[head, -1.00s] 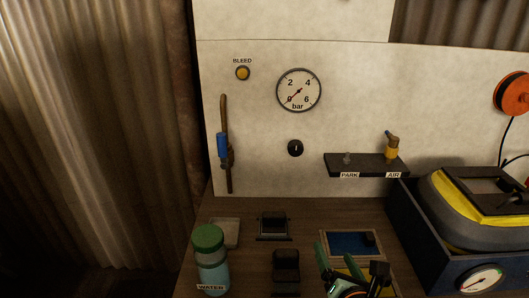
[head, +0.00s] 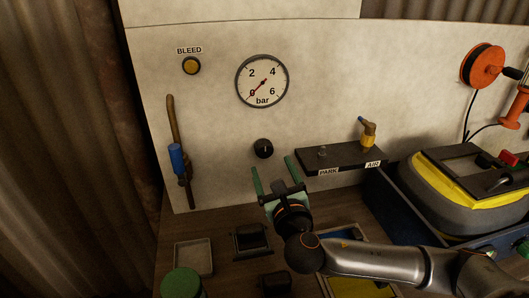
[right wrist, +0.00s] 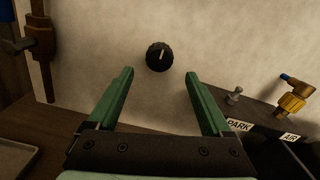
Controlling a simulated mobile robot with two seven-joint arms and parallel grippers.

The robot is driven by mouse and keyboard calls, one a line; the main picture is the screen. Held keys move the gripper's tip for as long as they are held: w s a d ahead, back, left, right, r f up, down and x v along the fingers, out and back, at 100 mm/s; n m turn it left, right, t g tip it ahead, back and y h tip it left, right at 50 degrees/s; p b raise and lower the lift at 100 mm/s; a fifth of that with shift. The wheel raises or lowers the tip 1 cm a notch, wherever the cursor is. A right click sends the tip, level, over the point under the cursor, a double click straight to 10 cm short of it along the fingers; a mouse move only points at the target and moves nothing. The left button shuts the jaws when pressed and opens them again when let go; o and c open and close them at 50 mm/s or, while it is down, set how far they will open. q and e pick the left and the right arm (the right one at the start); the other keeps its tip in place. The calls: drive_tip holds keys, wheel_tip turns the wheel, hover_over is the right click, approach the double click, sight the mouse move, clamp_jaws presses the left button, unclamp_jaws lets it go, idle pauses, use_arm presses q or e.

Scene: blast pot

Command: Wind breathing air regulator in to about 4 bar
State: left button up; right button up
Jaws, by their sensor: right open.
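The regulator knob (head: 263,148) is small, round and black with a white mark, on the pale wall panel below the gauge. The bar gauge (head: 262,81) has a red needle pointing at about 0. My right gripper (head: 272,168) is open and empty, just below and in front of the knob. In the right wrist view the knob (right wrist: 160,57) shows beyond the two green fingertips (right wrist: 158,78), centred between them but apart from them; its white mark points nearly straight up. My left gripper is not in view.
A dark shelf (head: 340,158) labelled PARK and AIR juts out right of the knob, bearing a brass fitting (head: 368,133). A pipe with a blue-handled valve (head: 177,158) is at left, below the yellow BLEED button (head: 191,66). A dark case (head: 390,212) stands at right.

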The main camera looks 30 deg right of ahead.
sight(266, 154)
drive_tip(key=x, duration=0.6)
drive_tip(key=shift+w, duration=0.35)
clamp_jaws()
idle(0.3)
